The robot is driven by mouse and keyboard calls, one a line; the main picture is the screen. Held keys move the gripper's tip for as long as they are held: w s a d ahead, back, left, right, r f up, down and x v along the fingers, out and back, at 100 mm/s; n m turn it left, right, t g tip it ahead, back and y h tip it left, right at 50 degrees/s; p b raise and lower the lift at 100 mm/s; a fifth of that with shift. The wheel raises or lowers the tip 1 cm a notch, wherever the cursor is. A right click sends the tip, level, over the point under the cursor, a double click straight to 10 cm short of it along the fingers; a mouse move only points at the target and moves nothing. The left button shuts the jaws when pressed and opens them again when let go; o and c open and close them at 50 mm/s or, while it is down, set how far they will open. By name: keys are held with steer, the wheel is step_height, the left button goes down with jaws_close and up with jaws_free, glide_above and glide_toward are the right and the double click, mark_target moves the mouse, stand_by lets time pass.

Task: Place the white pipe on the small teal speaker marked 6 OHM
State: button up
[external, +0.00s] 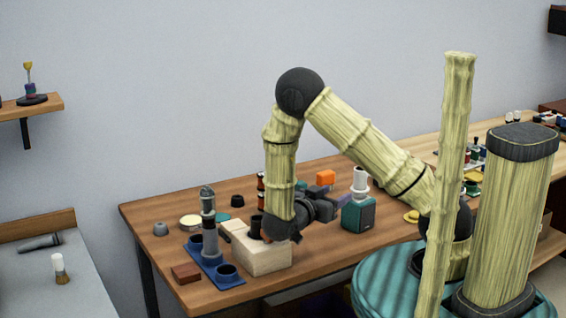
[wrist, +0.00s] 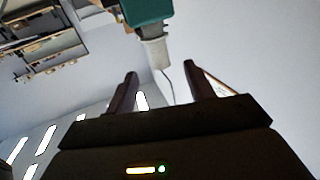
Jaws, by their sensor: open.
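The white pipe (external: 360,180) stands upright on top of the small teal speaker (external: 358,214) on the wooden table. The marking on the speaker is too small to read. My gripper (external: 340,197) points right, toward the speaker and pipe, with its fingers close to them. In the wrist view, which appears upside down, the teal speaker (wrist: 147,10) is at the top edge with the white pipe (wrist: 154,52) against it. The open fingers of my gripper (wrist: 160,75) lie on either side below the pipe, with nothing held between them.
A pale block (external: 262,256) stands below my wrist. A blue holder (external: 212,270) with a grey cylinder is to its left. An orange box (external: 326,177) sits behind my gripper, and a yellow piece (external: 412,216) right of the speaker. Bare tabletop shows at the back left.

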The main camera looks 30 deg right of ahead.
steer(key=w+a+n+t+y, duration=0.25)
steer(key=w+n+y, duration=0.35)
steer(key=w+y, duration=0.5)
steer(key=s+d+r+n+g+y, duration=0.1)
steer(key=s+d+n+g+y, duration=0.1)
steer(key=s, duration=0.7)
steer(key=s+d+r+n+g+y, duration=0.1)
steer(key=s+d+n+g+y, duration=0.2)
steer(key=s+n, duration=0.3)
steer(key=s, duration=0.2)
steer(key=shift+s+d+r+g+y, duration=0.15)
steer(key=shift+s+r+g+y, duration=0.05)
steer(key=shift+s+g+y, duration=0.2)
steer(key=w+p+v, duration=0.2)
steer(key=p+v, duration=0.9)
steer(key=shift+w+r+p, duration=0.25)
steer(key=shift+r+p, duration=0.15)
steer(key=shift+r, duration=0.2)
